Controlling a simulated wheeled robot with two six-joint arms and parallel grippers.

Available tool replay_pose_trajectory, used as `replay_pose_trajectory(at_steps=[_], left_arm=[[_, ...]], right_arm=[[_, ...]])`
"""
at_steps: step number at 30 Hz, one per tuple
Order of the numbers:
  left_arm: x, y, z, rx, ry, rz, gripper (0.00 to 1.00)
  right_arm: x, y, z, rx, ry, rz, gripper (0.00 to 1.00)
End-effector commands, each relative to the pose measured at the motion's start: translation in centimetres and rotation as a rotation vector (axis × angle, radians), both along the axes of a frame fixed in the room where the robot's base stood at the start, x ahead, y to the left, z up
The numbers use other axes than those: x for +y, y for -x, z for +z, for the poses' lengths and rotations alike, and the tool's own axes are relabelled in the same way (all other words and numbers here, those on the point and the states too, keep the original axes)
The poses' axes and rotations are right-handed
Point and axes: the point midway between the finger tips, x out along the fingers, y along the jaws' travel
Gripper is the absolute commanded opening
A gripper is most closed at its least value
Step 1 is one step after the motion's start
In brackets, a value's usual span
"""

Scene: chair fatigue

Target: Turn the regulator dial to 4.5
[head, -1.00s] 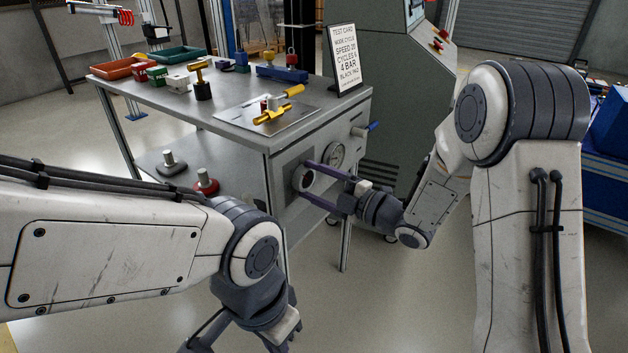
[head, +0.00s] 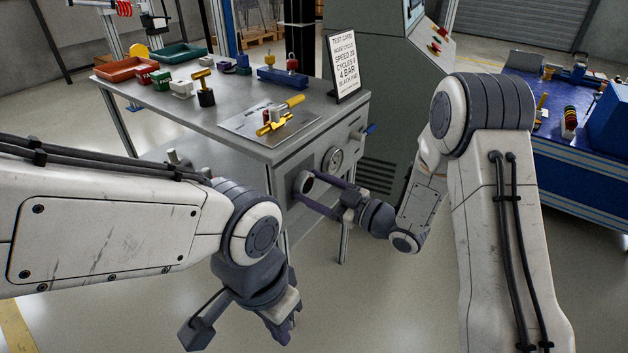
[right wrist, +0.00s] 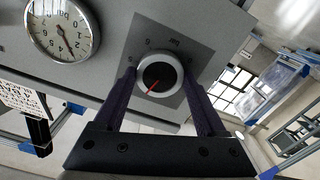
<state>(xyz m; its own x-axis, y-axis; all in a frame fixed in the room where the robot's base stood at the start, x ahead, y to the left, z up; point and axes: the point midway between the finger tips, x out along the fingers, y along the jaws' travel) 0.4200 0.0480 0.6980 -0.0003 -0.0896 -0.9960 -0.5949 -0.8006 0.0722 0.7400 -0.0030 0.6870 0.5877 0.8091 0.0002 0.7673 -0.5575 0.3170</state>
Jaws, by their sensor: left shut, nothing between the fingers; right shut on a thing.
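The regulator dial (head: 306,183) is a round knob on the grey front panel of the test bench. In the right wrist view the dial (right wrist: 158,76) has a pale ring, a black centre and a red pointer line aimed to the lower left. Numbers are printed on the plate around it, partly hidden and too small to read surely. My right gripper (head: 311,186) is shut on the dial, with one dark finger on each side. My left gripper (head: 284,331) is shut and empty, low in front of the bench. A pressure gauge (right wrist: 62,28) sits beside the dial.
The bench top (head: 215,115) holds trays, coloured blocks, a yellow-handled part and an upright test card (head: 343,60). A blue-handled valve (head: 364,131) sticks out right of the gauge. A blue workbench (head: 560,165) stands at the right. The floor ahead is clear.

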Motion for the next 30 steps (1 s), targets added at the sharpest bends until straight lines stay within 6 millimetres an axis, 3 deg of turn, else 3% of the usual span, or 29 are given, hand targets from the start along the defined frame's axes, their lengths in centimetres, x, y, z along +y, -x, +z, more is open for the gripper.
replay_pose_trajectory(at_steps=[15,30], left_arm=[[0.0,0.0,4.9,0.000,0.000,0.000,0.00],[0.0,0.0,7.7,0.000,0.000,0.000,0.00]], right_arm=[[-0.1,0.1,0.3,0.402,-0.288,-0.002,0.18],[-0.1,0.1,0.0,0.678,-0.490,-0.003,0.18]])
